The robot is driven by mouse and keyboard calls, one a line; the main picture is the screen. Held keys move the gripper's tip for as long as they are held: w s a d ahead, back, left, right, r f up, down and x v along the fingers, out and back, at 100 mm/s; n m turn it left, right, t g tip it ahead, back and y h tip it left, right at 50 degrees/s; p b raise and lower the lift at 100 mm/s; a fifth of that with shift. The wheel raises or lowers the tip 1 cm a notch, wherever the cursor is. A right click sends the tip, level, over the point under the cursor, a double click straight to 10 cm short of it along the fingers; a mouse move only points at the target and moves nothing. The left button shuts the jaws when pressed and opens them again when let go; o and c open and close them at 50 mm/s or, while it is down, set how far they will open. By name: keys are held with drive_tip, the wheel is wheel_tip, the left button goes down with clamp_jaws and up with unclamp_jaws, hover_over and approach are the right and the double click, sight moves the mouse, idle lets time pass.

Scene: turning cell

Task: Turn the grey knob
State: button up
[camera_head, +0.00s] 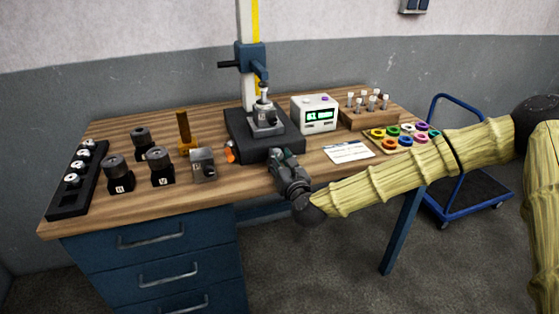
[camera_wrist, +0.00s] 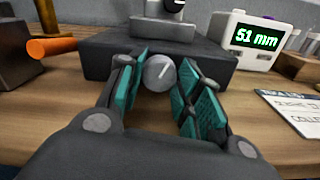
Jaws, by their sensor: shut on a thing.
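The grey knob (camera_wrist: 160,72) is round, with a pale line across its face that leans to the upper right. It sits on the front of the dark base (camera_wrist: 214,64) of the stand; the base also shows in the head view (camera_head: 238,130). My gripper (camera_wrist: 166,85) has its teal-padded fingers on both sides of the knob and is shut on it. In the head view my gripper (camera_head: 283,160) is at the front of the base and hides the knob. The white display box (camera_wrist: 254,41) reads 51 mm in green.
An orange-tipped tool (camera_wrist: 52,46) lies left of the base. A paper card (camera_head: 349,151) and coloured rings (camera_head: 392,140) are to the right. Several black round holders (camera_head: 118,175) stand on the left of the wooden table (camera_head: 215,200). A blue cart (camera_head: 470,195) stands beyond the right side.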

drive_tip(key=n+b, duration=0.1)
drive_tip(key=n, duration=0.1)
drive_tip(key=shift+f+n+b, duration=0.1)
drive_tip(key=shift+n+b, duration=0.25)
drive_tip(key=shift+n, duration=0.05)
drive_tip(key=shift+n+b, duration=0.65)
drive_tip(key=shift+n, duration=0.85)
drive_tip(key=o, duration=1)
drive_tip(key=shift+a, duration=0.1)
drive_tip(key=v, duration=1.2)
